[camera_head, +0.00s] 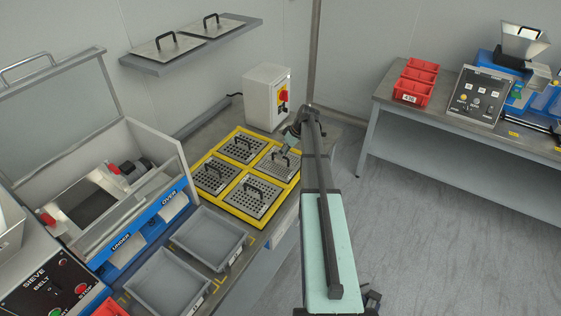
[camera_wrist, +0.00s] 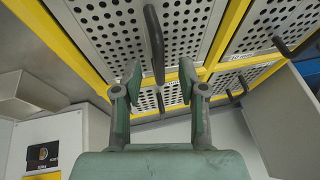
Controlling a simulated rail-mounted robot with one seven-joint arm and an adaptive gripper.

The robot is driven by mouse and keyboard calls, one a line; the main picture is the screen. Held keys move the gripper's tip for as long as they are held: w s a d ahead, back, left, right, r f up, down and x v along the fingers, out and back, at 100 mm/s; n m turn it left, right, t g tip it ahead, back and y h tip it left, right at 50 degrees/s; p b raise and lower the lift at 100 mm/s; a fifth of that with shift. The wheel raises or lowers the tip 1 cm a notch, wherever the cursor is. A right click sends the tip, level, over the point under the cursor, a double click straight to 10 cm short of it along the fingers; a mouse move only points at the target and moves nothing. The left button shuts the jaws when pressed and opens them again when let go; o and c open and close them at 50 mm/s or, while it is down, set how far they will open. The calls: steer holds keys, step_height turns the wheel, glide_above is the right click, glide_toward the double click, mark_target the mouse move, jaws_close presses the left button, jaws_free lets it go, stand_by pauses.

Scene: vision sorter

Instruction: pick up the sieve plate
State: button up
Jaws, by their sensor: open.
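Several grey perforated sieve plates with dark arched handles lie in a yellow frame (camera_head: 231,208) on the bench in the head view. The back right sieve plate (camera_head: 268,167) is partly covered by my gripper (camera_head: 284,151), which is over its handle. In the wrist view my gripper (camera_wrist: 160,78) is open. A dark handle (camera_wrist: 153,40) of a perforated plate (camera_wrist: 190,28) shows between the two fingertips, with clear space on either side. Whether the fingers are level with the handle is hard to tell.
Two grey trays (camera_head: 243,262) sit in front of the yellow frame. A white switch box (camera_head: 262,97) stands behind it. The sorter machine (camera_head: 150,222) is at left. A wall shelf (camera_head: 233,33) holds two more handled plates. Red bins (camera_head: 411,91) stand on another bench.

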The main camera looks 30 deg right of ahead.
steer(key=shift+x, duration=1.3)
jaws_close()
steer(key=shift+r, duration=0.1)
steer(key=shift+r, duration=0.1)
